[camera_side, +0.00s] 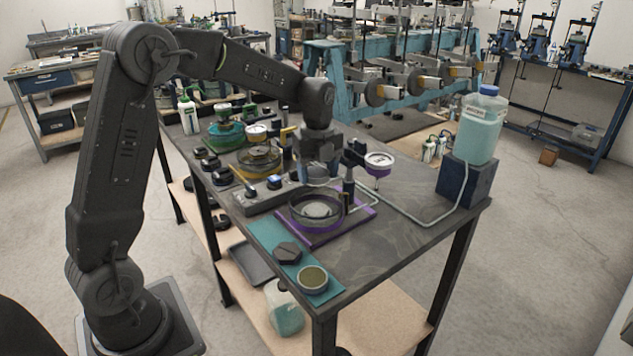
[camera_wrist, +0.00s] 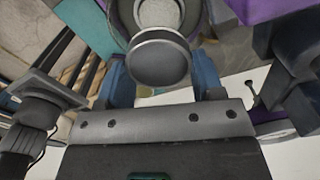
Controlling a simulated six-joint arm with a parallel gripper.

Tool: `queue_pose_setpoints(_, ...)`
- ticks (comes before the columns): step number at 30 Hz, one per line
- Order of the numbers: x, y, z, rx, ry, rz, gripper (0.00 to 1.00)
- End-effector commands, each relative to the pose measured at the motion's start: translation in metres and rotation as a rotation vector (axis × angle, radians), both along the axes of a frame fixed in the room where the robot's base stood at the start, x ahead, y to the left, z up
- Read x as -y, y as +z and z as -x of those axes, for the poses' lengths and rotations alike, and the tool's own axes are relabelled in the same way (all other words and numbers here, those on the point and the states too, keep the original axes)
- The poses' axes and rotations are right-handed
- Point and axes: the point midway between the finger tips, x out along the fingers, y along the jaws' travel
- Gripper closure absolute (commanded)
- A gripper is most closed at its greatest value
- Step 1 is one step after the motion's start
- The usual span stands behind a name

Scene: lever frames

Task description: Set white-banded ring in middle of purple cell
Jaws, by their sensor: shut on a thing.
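My gripper (camera_side: 319,168) is above the purple cell (camera_side: 345,227), a purple square base carrying a round, dark-walled dish. In the wrist view, its two blue fingers are shut on a grey round ring (camera_wrist: 159,63) with a paler rim. I take this for the white-banded ring; the white band is not clear. In the side view the held ring is small and partly hidden by the fingers. It appears apart from the dish, above it. A pale round middle (camera_side: 316,210) shows inside the dish, and also beyond the held ring in the wrist view (camera_wrist: 158,12).
A dial gauge (camera_side: 379,160) and a dark post (camera_side: 348,188) stand close beside the cell. A teal mat (camera_side: 269,234) with a black hexagonal part (camera_side: 288,253) and a round tin (camera_side: 313,279) lies in front. A jug (camera_side: 481,126) stands on a block at right.

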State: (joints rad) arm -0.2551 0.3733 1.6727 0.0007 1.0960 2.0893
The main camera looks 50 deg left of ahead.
Motion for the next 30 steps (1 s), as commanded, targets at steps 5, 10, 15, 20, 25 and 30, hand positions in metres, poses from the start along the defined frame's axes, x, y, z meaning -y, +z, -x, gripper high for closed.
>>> queue_pose_setpoints(5, 0.000, -0.009, 0.000, -0.002, 0.000, 0.000, 0.68)
queue_pose_setpoints(10, 0.000, -0.022, 0.000, -0.001, 0.000, 0.001, 0.68)
queue_pose_setpoints(15, 0.000, -0.035, 0.000, -0.001, 0.000, 0.001, 0.68)
queue_pose_setpoints(20, 0.000, -0.048, 0.000, -0.001, 0.000, 0.001, 0.68)
queue_pose_setpoints(25, 0.000, -0.060, 0.000, -0.001, 0.000, 0.001, 0.68)
queue_pose_setpoints(30, 0.000, -0.071, 0.000, 0.000, 0.000, 0.000, 0.68)
